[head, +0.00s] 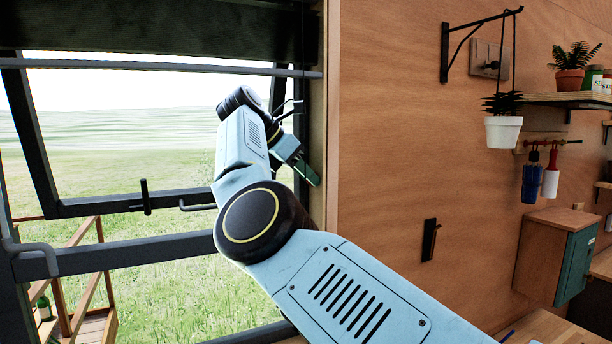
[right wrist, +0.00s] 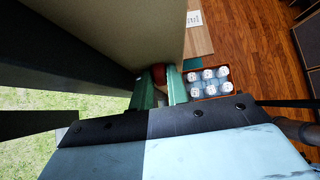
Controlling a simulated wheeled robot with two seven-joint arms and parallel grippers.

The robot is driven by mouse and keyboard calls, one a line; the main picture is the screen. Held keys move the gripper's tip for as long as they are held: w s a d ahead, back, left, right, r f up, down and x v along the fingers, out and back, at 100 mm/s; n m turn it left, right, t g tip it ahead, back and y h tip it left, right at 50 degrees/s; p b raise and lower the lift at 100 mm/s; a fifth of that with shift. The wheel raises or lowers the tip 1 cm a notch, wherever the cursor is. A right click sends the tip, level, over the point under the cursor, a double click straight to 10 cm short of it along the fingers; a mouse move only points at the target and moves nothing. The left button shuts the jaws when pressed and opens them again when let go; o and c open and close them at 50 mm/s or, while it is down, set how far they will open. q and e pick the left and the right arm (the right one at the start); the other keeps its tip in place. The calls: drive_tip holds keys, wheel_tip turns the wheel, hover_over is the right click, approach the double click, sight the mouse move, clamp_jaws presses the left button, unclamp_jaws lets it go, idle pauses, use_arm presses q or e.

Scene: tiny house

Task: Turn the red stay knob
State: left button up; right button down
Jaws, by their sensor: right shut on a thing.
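The red stay knob (right wrist: 158,73) shows in the right wrist view as a small dark red piece at the edge of the beige window post. It sits between the tips of my right gripper's two green fingers (right wrist: 160,84). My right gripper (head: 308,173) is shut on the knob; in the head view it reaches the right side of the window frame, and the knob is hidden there. The window sash (head: 110,206) is swung outward, with a black handle (head: 145,196) on its lower rail. My left gripper is not in view.
My right arm fills the lower middle of the head view. A wooden wall (head: 390,140) stands close on the right, with a hanging white plant pot (head: 502,133) and a shelf. The right wrist view shows a red-rimmed box (right wrist: 231,95) of white round items below.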

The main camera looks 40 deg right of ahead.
idle(0.3)
drive_tip(key=c, duration=1.4)
unclamp_jaws()
drive_tip(key=shift+o, duration=0.2)
